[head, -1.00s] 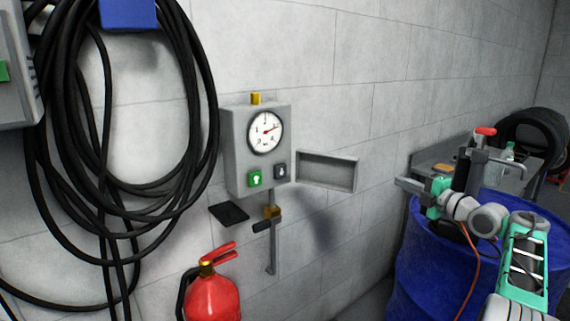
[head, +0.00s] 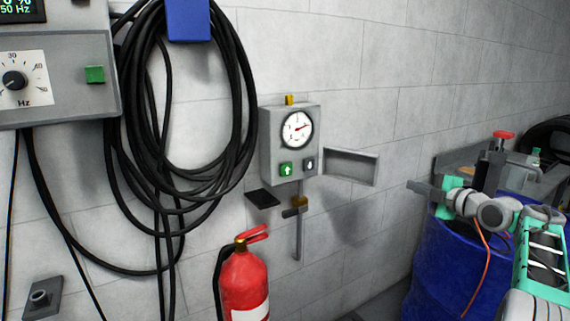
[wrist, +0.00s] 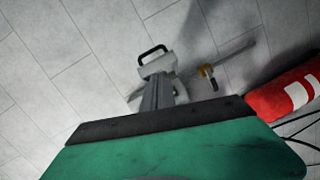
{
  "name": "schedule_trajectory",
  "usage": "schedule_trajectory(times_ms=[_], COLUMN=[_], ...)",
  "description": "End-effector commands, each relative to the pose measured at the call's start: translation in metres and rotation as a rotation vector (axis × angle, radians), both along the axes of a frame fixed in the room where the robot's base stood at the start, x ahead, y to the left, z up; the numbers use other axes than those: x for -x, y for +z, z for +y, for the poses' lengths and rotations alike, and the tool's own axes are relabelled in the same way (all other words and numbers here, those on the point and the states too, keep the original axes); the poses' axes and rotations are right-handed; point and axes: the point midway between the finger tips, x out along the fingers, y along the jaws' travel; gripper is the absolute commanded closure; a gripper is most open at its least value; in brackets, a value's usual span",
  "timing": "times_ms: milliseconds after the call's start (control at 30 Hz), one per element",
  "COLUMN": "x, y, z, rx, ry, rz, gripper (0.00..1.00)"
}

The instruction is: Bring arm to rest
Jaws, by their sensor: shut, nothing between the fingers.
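My gripper (head: 416,187) is at the right of the head view, in front of the wall and above the blue barrel. Its grey fingers point left and hold nothing. In the wrist view the closed fingers (wrist: 157,66) stick out past the green gripper body, with the wall behind them. My arm is folded at the right edge of the head view, its links by the barrel. The gripper appears clear of the gauge box (head: 281,158), though the depth gap is hard to judge.
A red fire extinguisher (head: 243,281) stands below the gauge box. A blue barrel (head: 448,265) is under my arm. Black hoses (head: 243,110) hang on the wall, beside a control box (head: 68,60). A wall tray (head: 351,168) is right of the gauge. A tyre (head: 548,134) lies at far right.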

Motion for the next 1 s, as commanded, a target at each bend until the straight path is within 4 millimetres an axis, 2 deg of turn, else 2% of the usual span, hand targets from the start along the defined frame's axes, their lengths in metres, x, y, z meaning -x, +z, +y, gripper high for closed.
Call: schedule_trajectory(times_ms=[33,200,267,367,467,567,600,667,700,800,900,1000], x=[-0.001,0.005,0.013,0.04,0.095,0.172,0.205,0.254,0.285,0.349,0.387,0.401], y=[0.008,0.012,0.013,0.01,-0.004,-0.029,-0.04,-0.059,-0.07,-0.096,-0.114,-0.122], z=[0.014,0.062,0.082,0.124,0.17,0.205,0.214,0.223,0.226,0.228,0.226,0.225], rx=[-0.026,-0.154,-0.209,-0.319,-0.454,-0.587,-0.634,-0.697,-0.732,-0.802,-0.842,-0.858], ry=[-0.007,-0.08,-0.12,-0.215,-0.369,-0.573,-0.661,-0.795,-0.88,-1.068,-1.187,-1.236], rz=[0.038,0.231,0.314,0.484,0.696,0.894,0.959,1.044,1.087,1.157,1.188,1.196], gripper=[1.0,1.0,1.0,1.0,1.0,1.0,1.0,1.0,1.0,1.0,1.0,1.0])
